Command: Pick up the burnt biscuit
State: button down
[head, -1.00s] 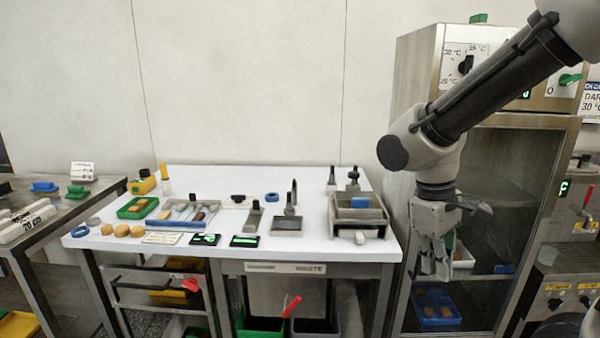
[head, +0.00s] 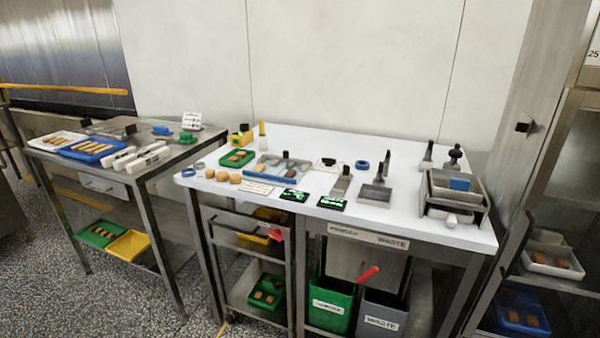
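No biscuit stands out clearly as burnt at this size. Round tan biscuits (head: 222,177) lie in a row on the front left of the white table (head: 330,228). A green tray (head: 229,163) behind them holds more biscuits. My gripper is out of view.
The left steel table bears a white tray (head: 36,143) and a blue tray (head: 66,152) of biscuits. A green bin (head: 326,318) and grey waste bin (head: 377,327) stand under the white table. A steel cabinet (head: 520,120) borders it right.

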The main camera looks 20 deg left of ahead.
aim_at(291, 172)
jog(key=i+j+u, duration=0.7)
jog(key=j, duration=0.15)
jog(key=i+j+u, duration=0.35)
jog(key=i+l, duration=0.05)
